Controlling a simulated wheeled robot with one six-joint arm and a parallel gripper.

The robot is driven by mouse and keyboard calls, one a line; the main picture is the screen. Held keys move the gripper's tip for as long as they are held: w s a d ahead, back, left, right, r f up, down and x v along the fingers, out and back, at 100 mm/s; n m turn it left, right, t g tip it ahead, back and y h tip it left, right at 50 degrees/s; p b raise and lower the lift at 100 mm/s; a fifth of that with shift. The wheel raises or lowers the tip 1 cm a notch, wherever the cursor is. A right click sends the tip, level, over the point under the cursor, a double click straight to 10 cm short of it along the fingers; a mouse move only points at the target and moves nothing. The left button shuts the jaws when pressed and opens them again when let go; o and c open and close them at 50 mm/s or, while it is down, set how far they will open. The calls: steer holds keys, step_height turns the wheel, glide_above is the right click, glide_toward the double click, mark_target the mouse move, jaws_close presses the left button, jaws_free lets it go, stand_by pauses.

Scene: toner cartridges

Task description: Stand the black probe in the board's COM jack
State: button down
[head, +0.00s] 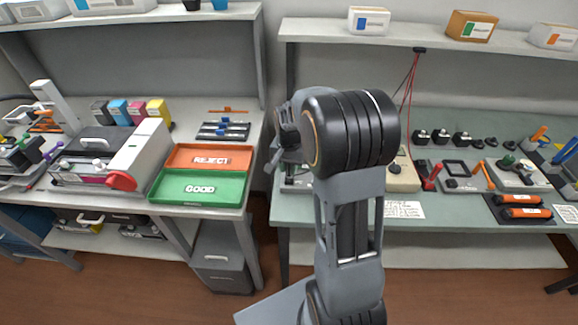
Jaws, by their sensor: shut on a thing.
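My gripper (277,163) is at the left of my raised arm, over the left end of the green-topped bench (470,240). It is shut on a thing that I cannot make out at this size. A beige boxed device (403,176) with a dark dial stands on the bench just right of my arm, partly hidden by it. Red and black pieces (430,178) lie right beside this device; I cannot tell whether they are probes. I cannot pick out the black probe, the board or its COM jack for certain; my arm covers part of the bench.
Red cables (409,82) hang from the shelf (330,31) behind my arm. Orange cylinders (525,212) lie on a dark mat at right. A paper sheet (404,207) lies near the front edge. Red REJECT (180,157) and green GOOD (172,188) trays sit on the left bench.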

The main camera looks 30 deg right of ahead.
steer(key=shift+f, duration=0.2)
stand_by(0.3)
steer(key=c, duration=0.9)
jaws_free()
step_height(320, 180, up, 14)
